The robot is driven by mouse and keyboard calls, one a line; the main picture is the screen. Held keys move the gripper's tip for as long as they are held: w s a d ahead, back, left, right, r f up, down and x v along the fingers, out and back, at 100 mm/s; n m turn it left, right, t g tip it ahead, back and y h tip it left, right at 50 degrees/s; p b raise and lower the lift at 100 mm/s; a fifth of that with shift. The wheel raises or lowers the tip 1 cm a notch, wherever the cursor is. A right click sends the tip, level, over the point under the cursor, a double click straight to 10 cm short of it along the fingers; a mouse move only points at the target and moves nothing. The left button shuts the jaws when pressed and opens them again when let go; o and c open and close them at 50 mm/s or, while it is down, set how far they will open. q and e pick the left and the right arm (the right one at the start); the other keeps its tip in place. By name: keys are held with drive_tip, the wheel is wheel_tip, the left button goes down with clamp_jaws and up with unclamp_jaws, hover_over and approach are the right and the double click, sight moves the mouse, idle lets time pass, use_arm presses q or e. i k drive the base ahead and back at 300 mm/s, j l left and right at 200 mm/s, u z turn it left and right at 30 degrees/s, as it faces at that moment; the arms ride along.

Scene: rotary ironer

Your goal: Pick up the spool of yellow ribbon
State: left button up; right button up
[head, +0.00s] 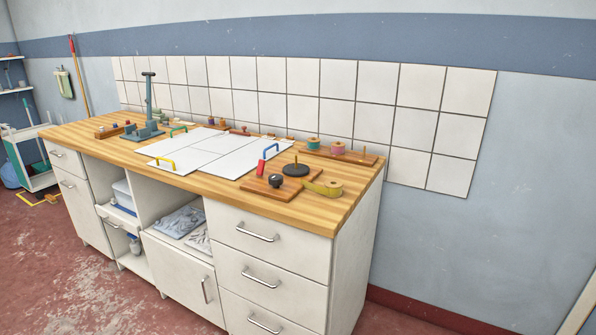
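The spool of yellow ribbon (334,189) is near the right front corner of the wooden worktop (345,207). It appears to stand on its rim, with a yellow strip reaching left from it toward a small wooden board (253,185). Whether the strip lies on the board is too small to tell. Neither of my grippers shows in the head view.
The board carries a dark knob (276,181) and a black disc (295,170). Behind, a wooden rack (362,158) holds a teal spool (313,142) and a pink spool (338,147). White panels (205,160) with coloured handles lie left. Drawers (265,240) are below.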

sight(333, 189)
drive_tip(key=u, duration=0.75)
drive_tip(key=l+u, duration=1)
drive_tip(key=k+l+u, duration=0.2)
drive_tip(key=l, duration=0.2)
drive_tip(key=k+l, duration=0.1)
drive_tip(key=l, duration=0.3)
drive_tip(key=k+l+u, duration=0.15)
drive_tip(key=l, duration=0.6)
drive_tip(key=k+l+u, duration=0.1)
drive_tip(key=l, duration=0.25)
drive_tip(key=k, duration=0.1)
